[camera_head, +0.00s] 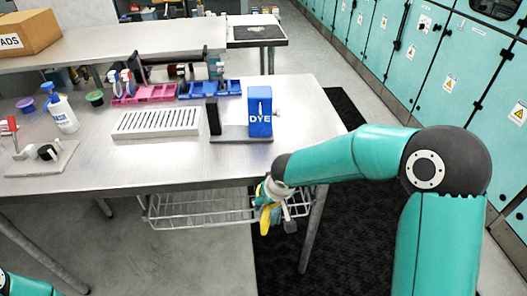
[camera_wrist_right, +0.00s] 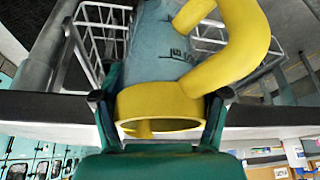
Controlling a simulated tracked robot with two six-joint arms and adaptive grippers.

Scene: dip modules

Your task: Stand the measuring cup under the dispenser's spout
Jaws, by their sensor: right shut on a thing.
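The measuring cup is yellow with a pale blue-grey marked wall and a curved yellow handle. It fills the right wrist view (camera_wrist_right: 160,55) and shows small in the head view (camera_head: 266,221), in front of the table's front edge and below the tabletop. My right gripper (camera_head: 272,192) is shut on it; in the wrist view the fingers (camera_wrist_right: 160,102) sit either side of its yellow band. The blue dispenser marked DYE (camera_head: 260,125) stands on a grey base (camera_head: 231,135) on the table's right part. Its spout cannot be made out. My left gripper is out of view.
A white slatted rack (camera_head: 157,123) lies left of the dispenser. Pink (camera_head: 146,96) and blue (camera_head: 210,90) trays stand behind. A spray bottle (camera_head: 62,114) stands at left. A wire shelf (camera_head: 205,207) hangs under the table (camera_head: 190,165).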

